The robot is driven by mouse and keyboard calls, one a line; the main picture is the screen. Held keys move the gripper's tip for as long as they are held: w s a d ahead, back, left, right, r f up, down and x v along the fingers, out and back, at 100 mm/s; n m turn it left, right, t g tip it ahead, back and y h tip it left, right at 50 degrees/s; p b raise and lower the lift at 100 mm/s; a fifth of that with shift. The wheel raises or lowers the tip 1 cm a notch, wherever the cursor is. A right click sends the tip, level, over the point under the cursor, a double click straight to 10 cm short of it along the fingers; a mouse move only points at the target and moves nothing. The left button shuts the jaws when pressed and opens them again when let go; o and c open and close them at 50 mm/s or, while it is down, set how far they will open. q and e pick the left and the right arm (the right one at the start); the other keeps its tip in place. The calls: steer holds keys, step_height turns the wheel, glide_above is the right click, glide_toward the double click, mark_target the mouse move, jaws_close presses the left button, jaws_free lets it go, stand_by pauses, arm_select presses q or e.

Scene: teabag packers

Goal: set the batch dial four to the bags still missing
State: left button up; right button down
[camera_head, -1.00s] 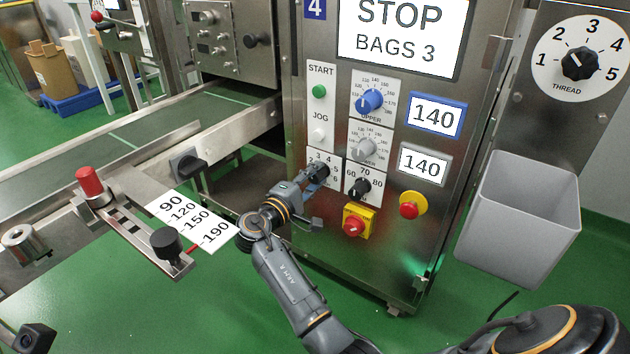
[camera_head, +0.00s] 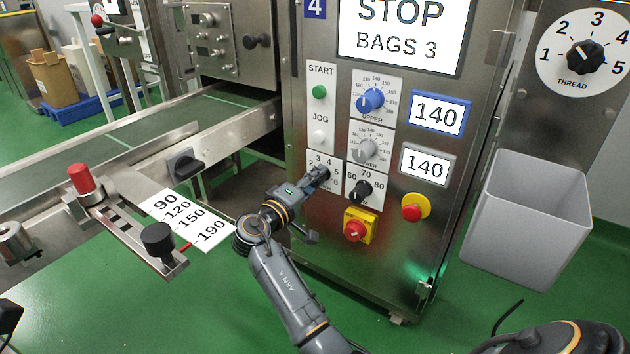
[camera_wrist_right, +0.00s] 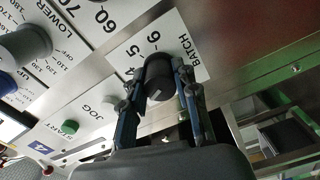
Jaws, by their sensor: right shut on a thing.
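Machine four's control panel (camera_head: 340,250) has a blue "4" label (camera_head: 315,9) and a screen (camera_head: 405,32) reading STOP, BAGS 3. The black batch dial knob (camera_wrist_right: 159,84) shows in the right wrist view, beside the word BATCH and printed numbers including 5 and 6. My right gripper (camera_head: 320,177) is at this dial, and in the right wrist view its two fingers (camera_wrist_right: 160,78) are shut on the knob's sides. The gripper hides most of the dial in the head view. I cannot tell which number the knob points to.
Close by are the black 60–80 knob (camera_head: 360,192), the red switch on yellow (camera_head: 355,229) and the red emergency button (camera_head: 413,208). A grey bin (camera_head: 527,220) hangs at the right. A rail with a red knob (camera_head: 80,178) and number card (camera_head: 190,217) is left.

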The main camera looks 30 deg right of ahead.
steer(key=c, duration=1)
jaws_free()
steer(key=shift+d, duration=0.1)
